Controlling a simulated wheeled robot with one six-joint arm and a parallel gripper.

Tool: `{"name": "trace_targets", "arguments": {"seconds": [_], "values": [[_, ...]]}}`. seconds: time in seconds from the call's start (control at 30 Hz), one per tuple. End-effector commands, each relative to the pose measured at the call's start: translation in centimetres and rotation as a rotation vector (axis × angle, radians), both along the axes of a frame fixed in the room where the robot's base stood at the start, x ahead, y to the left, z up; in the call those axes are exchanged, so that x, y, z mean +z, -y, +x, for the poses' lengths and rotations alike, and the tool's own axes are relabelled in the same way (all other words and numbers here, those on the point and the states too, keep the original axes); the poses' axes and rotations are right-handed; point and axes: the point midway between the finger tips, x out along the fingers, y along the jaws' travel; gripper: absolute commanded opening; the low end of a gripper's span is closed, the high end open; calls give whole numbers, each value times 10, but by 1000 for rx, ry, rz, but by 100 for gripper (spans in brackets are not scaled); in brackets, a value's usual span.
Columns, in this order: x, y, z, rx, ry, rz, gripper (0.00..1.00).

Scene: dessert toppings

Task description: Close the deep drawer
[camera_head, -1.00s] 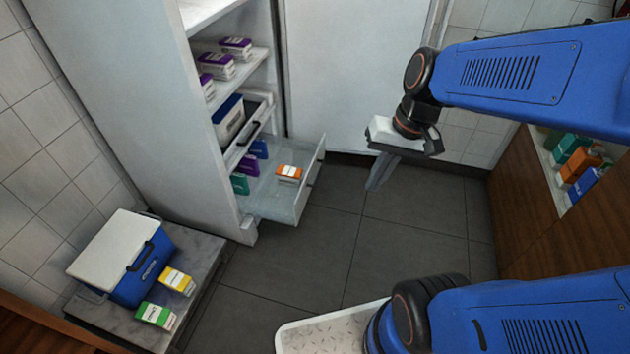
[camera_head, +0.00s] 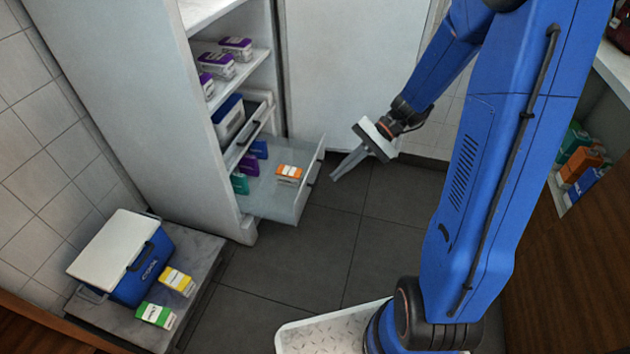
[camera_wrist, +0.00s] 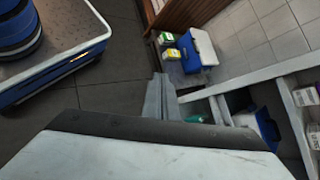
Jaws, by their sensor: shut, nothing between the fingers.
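The deep drawer (camera_head: 283,209) is the lower, clear-walled drawer of the white cabinet, and it stands pulled out. It holds an orange-and-white box (camera_head: 289,175), a purple box (camera_head: 249,165), a blue box (camera_head: 259,149) and a green box (camera_head: 240,183). My gripper (camera_head: 338,175) is shut and empty, just right of the drawer's front, and appears apart from it. In the wrist view my gripper's fingers (camera_wrist: 160,98) point toward the cabinet side, and part of the drawer (camera_wrist: 203,108) shows beside them.
A shallower drawer (camera_head: 250,137) above is also partly out. A blue cooler with a white lid (camera_head: 120,255) stands on a low slab at left, with yellow (camera_head: 176,281) and green (camera_head: 155,315) boxes beside it. The grey floor (camera_head: 300,275) before the drawer is clear.

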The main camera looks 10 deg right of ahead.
Motion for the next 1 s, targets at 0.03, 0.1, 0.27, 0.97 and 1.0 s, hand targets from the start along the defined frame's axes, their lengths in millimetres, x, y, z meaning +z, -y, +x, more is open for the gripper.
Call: {"name": "trace_targets", "arguments": {"seconds": [0.03, 0.1, 0.27, 0.97, 1.0], "values": [[-8, 2, 8, -27, -30, 30, 0], [-18, 3, 18, -66, -63, 72, 0], [-41, 8, 43, -156, -135, 164, 0], [-177, 60, 133, -607, -395, 537, 0], [-187, 65, 137, -636, -406, 554, 0]]}}
